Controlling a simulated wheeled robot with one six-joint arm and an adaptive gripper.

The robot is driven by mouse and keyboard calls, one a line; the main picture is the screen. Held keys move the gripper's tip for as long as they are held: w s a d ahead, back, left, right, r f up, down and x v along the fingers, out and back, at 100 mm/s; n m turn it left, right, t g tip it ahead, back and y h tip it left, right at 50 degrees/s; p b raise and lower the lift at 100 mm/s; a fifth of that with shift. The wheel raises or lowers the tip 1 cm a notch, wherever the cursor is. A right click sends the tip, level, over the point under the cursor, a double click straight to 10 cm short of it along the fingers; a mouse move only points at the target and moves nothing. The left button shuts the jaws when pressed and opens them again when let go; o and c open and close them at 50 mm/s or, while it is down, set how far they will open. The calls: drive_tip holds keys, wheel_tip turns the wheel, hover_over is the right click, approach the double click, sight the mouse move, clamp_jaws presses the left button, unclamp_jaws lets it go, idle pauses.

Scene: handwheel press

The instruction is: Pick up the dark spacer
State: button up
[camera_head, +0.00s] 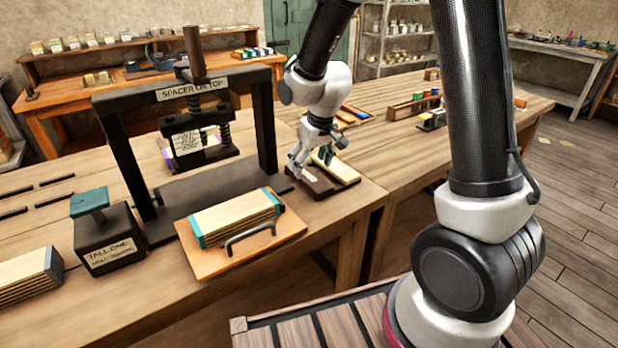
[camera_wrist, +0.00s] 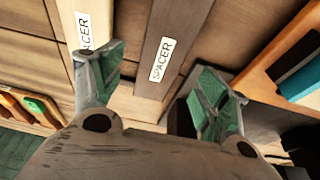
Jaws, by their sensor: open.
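The dark spacer (camera_head: 320,187) is a dark brown bar lying on the bench to the right of the press. In the wrist view the dark spacer (camera_wrist: 178,30) carries a white label reading SPACER. A pale spacer (camera_head: 343,170) lies beside it, and its label shows in part in the wrist view (camera_wrist: 85,12). My gripper (camera_head: 311,160) is open and points down over the dark spacer. In the wrist view my gripper (camera_wrist: 157,90) has one finger on each side of the dark bar, the left one over the pale spacer. Contact cannot be told.
The black press (camera_head: 267,125), labelled SPACER ON TOP, stands left of my gripper. A wooden board (camera_head: 290,228) with a handle holds a teal-edged block (camera_head: 237,218). A black block (camera_head: 108,240) labelled TALL ONE stands further left. Colored items (camera_head: 415,105) stand on the bench at right.

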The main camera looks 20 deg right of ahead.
sight(308, 175)
drive_tip(key=x, duration=0.3)
drive_tip(key=shift+s+f, duration=0.2)
drive_tip(key=shift+f, duration=0.05)
drive_tip(key=c, duration=1.1)
drive_tip(key=shift+c, duration=0.2)
